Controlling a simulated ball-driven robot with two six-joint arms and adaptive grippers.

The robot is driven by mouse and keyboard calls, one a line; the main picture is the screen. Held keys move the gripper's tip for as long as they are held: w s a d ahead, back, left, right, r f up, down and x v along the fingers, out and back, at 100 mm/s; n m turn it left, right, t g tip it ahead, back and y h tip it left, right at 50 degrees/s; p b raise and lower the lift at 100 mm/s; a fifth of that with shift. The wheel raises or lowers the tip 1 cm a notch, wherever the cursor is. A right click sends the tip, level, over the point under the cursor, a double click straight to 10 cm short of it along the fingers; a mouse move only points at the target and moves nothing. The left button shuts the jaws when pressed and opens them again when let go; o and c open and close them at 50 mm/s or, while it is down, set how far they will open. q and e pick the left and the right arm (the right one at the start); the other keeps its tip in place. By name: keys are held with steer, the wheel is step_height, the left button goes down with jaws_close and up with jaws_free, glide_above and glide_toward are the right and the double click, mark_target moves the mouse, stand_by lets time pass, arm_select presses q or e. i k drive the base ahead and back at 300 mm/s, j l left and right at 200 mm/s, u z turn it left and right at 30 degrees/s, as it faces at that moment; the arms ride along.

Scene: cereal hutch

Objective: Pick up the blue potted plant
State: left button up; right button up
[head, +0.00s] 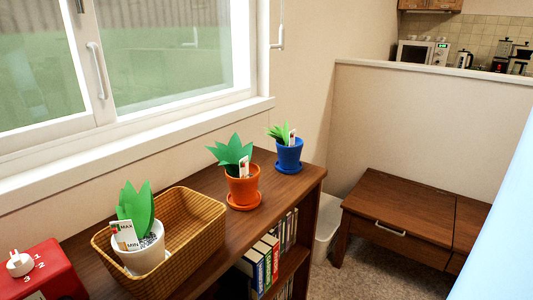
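The blue potted plant (289,154) stands upright on a blue saucer near the far end of the brown wooden shelf top, below the window. It has green leaves and a small white tag. An orange potted plant (242,188) stands on an orange saucer, nearer than the blue one. A white potted plant (138,247) stands inside a woven basket, nearer still and to the left. Neither of my grippers shows in the head view.
The woven basket (190,223) takes up much of the near shelf top (218,255). A red box (42,272) with a white knob is at the lower left. Books (262,262) fill the shelf below. A low wooden table (400,222) stands to the right; a pale blue surface (505,225) covers the right edge.

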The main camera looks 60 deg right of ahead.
mark_target(289, 147)
steer(key=z, duration=1.9)
steer(key=l+u, duration=0.3)
steer(key=l, duration=0.4)
steer(key=l+u, duration=0.8)
steer(key=l, duration=0.25)
steer(key=k+l+u, duration=0.1)
steer(key=l+u, duration=0.35)
